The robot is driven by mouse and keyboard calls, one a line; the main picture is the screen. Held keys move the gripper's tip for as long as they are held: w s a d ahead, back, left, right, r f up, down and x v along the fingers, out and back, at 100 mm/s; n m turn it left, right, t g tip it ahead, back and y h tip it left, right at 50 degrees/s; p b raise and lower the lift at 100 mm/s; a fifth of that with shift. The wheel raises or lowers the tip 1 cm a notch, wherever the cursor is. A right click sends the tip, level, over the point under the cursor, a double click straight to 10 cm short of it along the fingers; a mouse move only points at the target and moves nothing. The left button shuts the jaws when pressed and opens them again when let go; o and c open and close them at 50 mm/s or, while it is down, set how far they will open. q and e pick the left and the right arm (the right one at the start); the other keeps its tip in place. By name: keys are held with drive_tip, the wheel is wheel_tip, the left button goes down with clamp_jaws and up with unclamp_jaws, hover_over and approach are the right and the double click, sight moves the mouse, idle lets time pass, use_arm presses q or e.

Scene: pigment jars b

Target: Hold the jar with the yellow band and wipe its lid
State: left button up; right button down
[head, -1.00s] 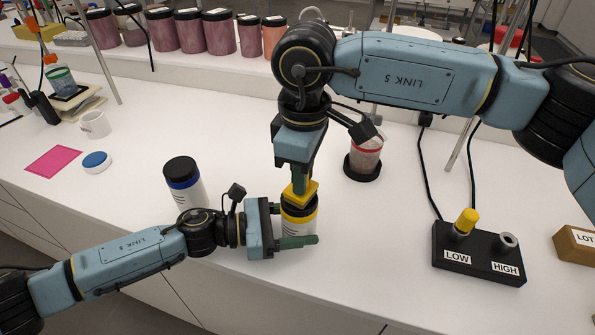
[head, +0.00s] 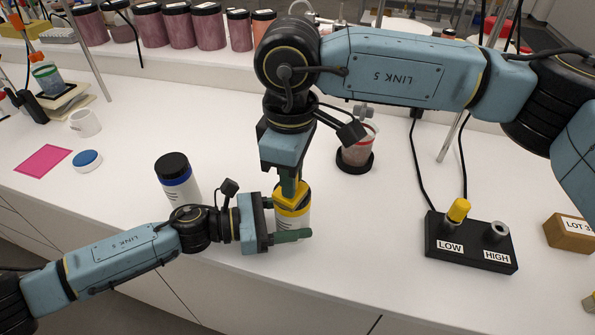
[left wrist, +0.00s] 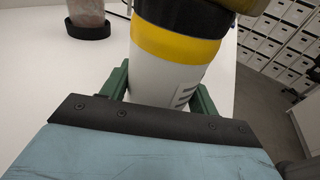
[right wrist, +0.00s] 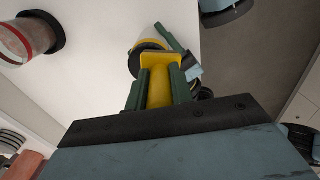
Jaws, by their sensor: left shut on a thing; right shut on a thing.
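The white jar with the yellow band (head: 292,223) stands upright near the table's front edge. My left gripper (head: 291,236) is shut around its body. In the left wrist view the jar's yellow band (left wrist: 178,45) and black lid (left wrist: 185,14) show above the fingers. My right gripper (head: 290,184) comes down from above, shut on a yellow wiping pad (head: 291,199). The pad lies over the jar's lid and hides most of it; it appears to touch. The right wrist view shows the pad's yellow grip (right wrist: 160,85) between the green fingers.
A blue-banded jar (head: 178,180) stands behind my left wrist. A red-rimmed cup (head: 358,148) sits on a black base behind the right gripper. A black LOW/HIGH box (head: 470,245) stands right. A blue-and-white disc (head: 87,160), pink sheet (head: 43,160) and mug (head: 85,123) are left.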

use_arm(q)
drive_tip(key=shift+s+a+f, duration=0.1)
drive_tip(key=shift+s+f, duration=0.05)
drive_tip(key=shift+f, duration=0.3)
use_arm(e)
drive_tip(key=shift+w+d+r, duration=0.1)
drive_tip(key=shift+w+r, duration=0.15)
drive_tip(key=shift+r, duration=0.95)
drive_tip(key=shift+w+d+r, duration=0.1)
drive_tip(key=shift+w+r, duration=0.1)
drive_tip(key=shift+r, duration=1)
use_arm(q)
drive_tip(key=o, duration=1.3)
drive_tip(key=shift+r, duration=0.2)
use_arm(e)
drive_tip(key=shift+w, duration=0.1)
use_arm(q)
drive_tip(key=v, duration=1.1)
drive_tip(key=shift+a, duration=0.45)
